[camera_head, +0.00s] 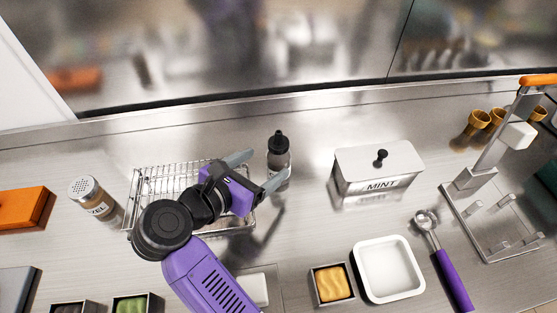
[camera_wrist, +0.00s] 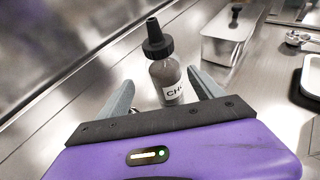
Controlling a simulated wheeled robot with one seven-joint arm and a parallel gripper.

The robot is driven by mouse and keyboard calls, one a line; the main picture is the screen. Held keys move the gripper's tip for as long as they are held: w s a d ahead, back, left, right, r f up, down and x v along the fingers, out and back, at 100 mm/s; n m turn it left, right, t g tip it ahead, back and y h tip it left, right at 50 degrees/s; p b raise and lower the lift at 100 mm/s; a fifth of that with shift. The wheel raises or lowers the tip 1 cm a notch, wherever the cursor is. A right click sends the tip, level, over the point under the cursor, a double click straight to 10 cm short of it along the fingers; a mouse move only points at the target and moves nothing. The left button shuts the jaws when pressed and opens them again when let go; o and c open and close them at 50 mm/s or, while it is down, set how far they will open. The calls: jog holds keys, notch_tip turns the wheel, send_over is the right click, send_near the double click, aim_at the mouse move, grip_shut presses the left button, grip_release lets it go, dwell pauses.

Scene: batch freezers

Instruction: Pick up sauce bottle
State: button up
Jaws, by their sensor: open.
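The sauce bottle (camera_head: 279,157) is a small clear bottle with a black nozzle cap, standing upright on the steel counter. In the wrist view the bottle (camera_wrist: 167,78) stands just ahead of my gripper, between the lines of its two fingers, with a white label partly reading "CH". My gripper (camera_head: 257,172) is open and empty, with one grey finger on each side of the bottle's near side. In the wrist view the fingers of my gripper (camera_wrist: 162,92) flank the lower bottle. I cannot tell whether either finger touches it.
A wire rack (camera_head: 150,182) lies under my arm. A steel MINT container (camera_head: 378,172) stands to the right of the bottle. A labelled shaker (camera_head: 95,201) stands at the left. A white tray (camera_head: 388,268) and a purple-handled scoop (camera_head: 452,277) lie at the front right. A steel wall rises behind.

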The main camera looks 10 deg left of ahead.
aim_at(278, 132)
jog(key=x, duration=0.2)
jog(key=d+p+x, duration=0.1)
jog(key=x, duration=0.1)
jog(key=shift+r+p, duration=0.2)
jog(key=shift+p, duration=0.1)
jog(key=shift+w+d+f, duration=0.2)
jog(key=shift+w+f, duration=0.1)
jog(key=shift+w, duration=0.15)
jog(key=c, duration=1.5)
jog(key=shift+o, duration=0.2)
notch_tip(278, 132, up, 10)
jog(key=shift+r+b, duration=0.1)
jog(key=shift+b, duration=0.6)
